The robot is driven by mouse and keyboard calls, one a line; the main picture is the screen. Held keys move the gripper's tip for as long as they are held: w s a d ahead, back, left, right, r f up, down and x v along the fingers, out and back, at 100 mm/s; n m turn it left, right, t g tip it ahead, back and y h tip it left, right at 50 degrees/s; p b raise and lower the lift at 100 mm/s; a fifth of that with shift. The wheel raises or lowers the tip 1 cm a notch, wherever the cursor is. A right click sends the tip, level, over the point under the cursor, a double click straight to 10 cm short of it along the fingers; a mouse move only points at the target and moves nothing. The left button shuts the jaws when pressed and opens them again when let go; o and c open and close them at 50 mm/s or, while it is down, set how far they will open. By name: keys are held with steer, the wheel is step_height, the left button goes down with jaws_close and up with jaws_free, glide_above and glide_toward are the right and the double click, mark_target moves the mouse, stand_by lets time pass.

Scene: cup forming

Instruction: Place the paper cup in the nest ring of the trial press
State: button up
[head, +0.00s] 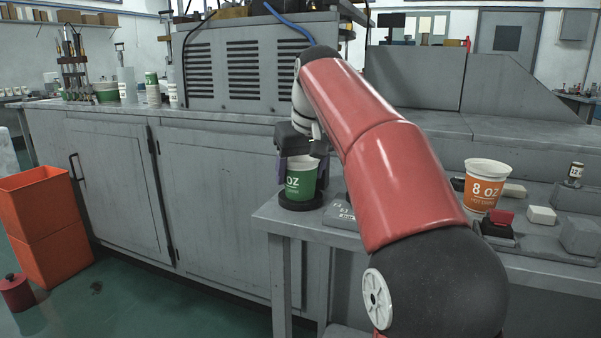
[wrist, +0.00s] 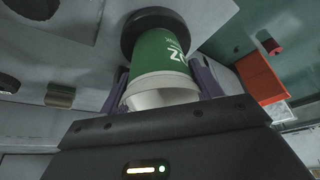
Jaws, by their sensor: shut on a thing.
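The green paper cup (head: 301,182) with a white rim stands upright at the left corner of the grey bench in the head view. My gripper (head: 300,172) reaches down over it from above, with its purple-grey fingers on either side of the cup wall, shut on it. The black nest ring (head: 300,204) lies directly under the cup. In the wrist view the cup (wrist: 160,58) points its base at the black ring (wrist: 128,42), and the base is hidden at the ring. I cannot tell whether the cup rests fully in it.
An orange 8 oz cup (head: 484,187) stands on the bench to the right, beside a red-topped black block (head: 498,222) and small pale blocks (head: 541,215). Grey cabinets (head: 215,195) stand behind. Orange bins (head: 45,225) and a red canister (head: 15,292) are on the floor at left.

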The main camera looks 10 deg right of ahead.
steer(key=shift+f, duration=0.1)
steer(key=o, duration=1)
steer(key=shift+c, duration=0.2)
steer(key=a+p+v, duration=0.1)
steer(key=p+v, duration=0.2)
steer(key=v, duration=0.9)
steer(key=s+f+m, duration=0.1)
steer(key=s+f, duration=1.1)
steer(key=f, duration=0.3)
steer(key=s+f+t, duration=0.1)
steer(key=s+f, duration=1.1)
steer(key=f, duration=0.3)
steer(key=shift+s+d+m+h, duration=0.2)
steer(key=shift+m+h, duration=0.1)
steer(key=shift+m, duration=0.1)
